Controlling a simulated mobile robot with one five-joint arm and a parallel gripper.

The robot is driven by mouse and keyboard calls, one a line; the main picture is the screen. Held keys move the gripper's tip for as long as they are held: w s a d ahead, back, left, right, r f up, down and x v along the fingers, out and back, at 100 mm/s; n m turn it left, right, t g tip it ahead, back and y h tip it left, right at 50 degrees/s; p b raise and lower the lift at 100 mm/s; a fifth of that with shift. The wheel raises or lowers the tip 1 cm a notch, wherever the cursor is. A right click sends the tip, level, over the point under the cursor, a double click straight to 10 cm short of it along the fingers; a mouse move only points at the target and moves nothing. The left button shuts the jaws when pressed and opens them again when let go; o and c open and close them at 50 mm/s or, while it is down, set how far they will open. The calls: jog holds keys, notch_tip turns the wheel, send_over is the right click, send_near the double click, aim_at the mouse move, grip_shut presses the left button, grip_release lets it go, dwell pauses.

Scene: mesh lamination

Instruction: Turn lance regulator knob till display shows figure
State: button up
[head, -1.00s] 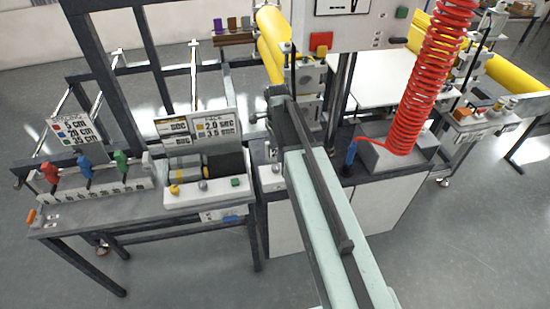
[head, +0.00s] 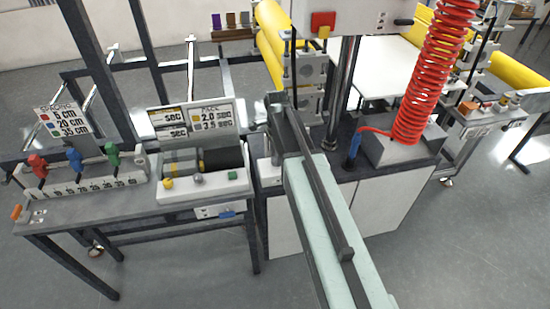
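My gripper (head: 277,103) reaches forward from the bottom of the head view, in front of the rollers. Its fingertips are small and dark against the machine, so whether they are open or shut is unclear. A blue-handled tool, possibly the lance (head: 353,152), stands at the left of a grey box (head: 400,146), right of my arm. A red coiled hose (head: 422,85) rises from there. I cannot make out a regulator knob for certain; my arm hides part of the bench. A white panel (head: 350,18) with a red button is cut off at the top, and no display figure is readable on it.
Yellow rolls (head: 270,45) and a dark upright post stand near my arm. Grey floor is open in front.

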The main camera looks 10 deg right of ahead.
grip_shut()
jog(key=shift+a, duration=0.3)
jog(key=shift+d, duration=0.2)
jog(key=shift+n, duration=0.4)
jog(key=n, duration=0.5)
jog(key=shift+w+n, duration=0.1)
jog(key=shift+n, duration=0.3)
jog(key=n, duration=0.6)
jog(key=shift+n, duration=0.3)
